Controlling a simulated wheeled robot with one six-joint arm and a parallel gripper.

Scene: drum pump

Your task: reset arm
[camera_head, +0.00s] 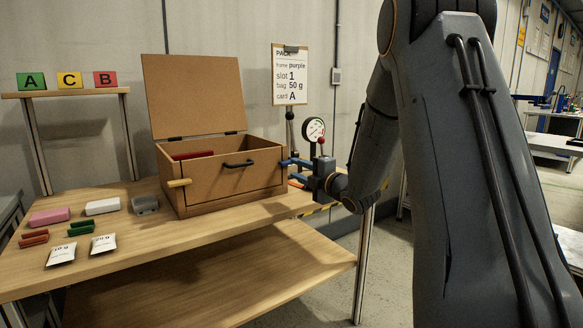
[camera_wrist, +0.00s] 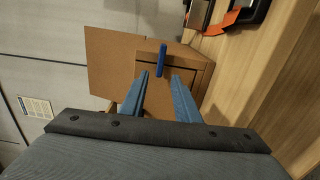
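My gripper (camera_wrist: 160,80) has its two blue fingers apart, with nothing held between them in the wrist view. They point at the side of a brown box (camera_wrist: 112,60), where a short blue bar (camera_wrist: 162,60) sticks out just beyond the fingertips. I cannot tell whether they touch it. In the head view, my gripper (camera_head: 292,168) is by the right side of the brown box (camera_head: 232,180), partly hidden by my arm. The box's lid (camera_head: 193,95) stands open, and a red item (camera_head: 192,155) shows inside.
The wooden table (camera_head: 150,235) holds pink (camera_head: 50,217), white (camera_head: 102,206) and grey (camera_head: 145,205) blocks, red and green pieces, and two bags (camera_head: 61,250). A shelf (camera_head: 65,93) carries cards A, C, B. An orange-black tool (camera_wrist: 238,16) lies nearby.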

